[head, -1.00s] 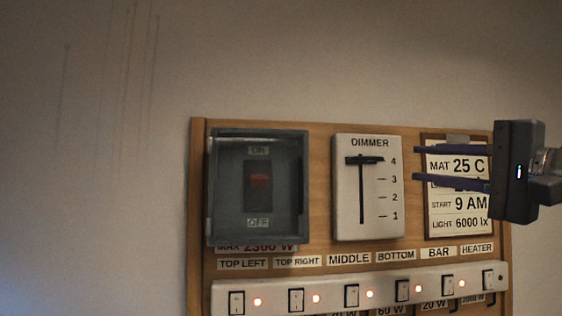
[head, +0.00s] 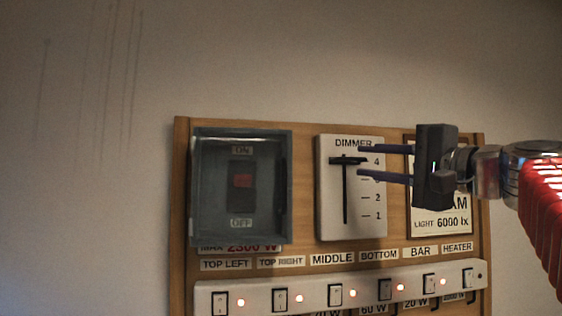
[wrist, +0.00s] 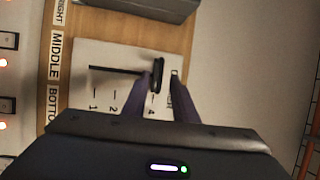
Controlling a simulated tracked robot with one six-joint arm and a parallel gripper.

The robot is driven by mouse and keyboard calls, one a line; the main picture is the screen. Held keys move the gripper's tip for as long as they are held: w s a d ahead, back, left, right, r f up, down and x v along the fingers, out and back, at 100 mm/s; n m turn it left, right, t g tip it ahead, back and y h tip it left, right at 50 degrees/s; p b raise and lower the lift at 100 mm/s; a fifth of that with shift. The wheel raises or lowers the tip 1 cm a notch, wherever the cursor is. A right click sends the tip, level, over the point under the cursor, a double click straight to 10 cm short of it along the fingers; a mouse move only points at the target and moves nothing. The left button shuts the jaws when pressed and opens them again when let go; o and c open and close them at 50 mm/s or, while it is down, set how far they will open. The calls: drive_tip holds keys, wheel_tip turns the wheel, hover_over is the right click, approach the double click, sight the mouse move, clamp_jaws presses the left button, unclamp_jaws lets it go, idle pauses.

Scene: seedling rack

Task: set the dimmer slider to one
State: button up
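The dimmer (head: 328,215) is a white plate with a vertical slot and marks 1 to 4, 4 at the top. Its black slider handle (head: 340,160) sits at the top of the slot, level with 4. My gripper (head: 360,160) is open, its two purple fingers pointing left, one above and one below the handle's right end. In the wrist view, the handle (wrist: 158,72) shows between or just beyond the two fingertips (wrist: 163,79). I see gaps beside it and cannot tell if either finger touches.
A grey covered ON/OFF switch (head: 241,187) with a red rocker is left of the dimmer. A white switch strip (head: 310,293) with lit lamps runs below. A framed card (head: 440,224) is right, partly hidden by my gripper. The wall above is bare.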

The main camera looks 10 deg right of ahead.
sight(352, 158)
drive_tip(key=shift+x, duration=2.8)
drive_tip(key=shift+c, duration=0.6)
drive_tip(key=shift+r, duration=0.1)
clamp_jaws()
drive_tip(key=shift+s, duration=0.1)
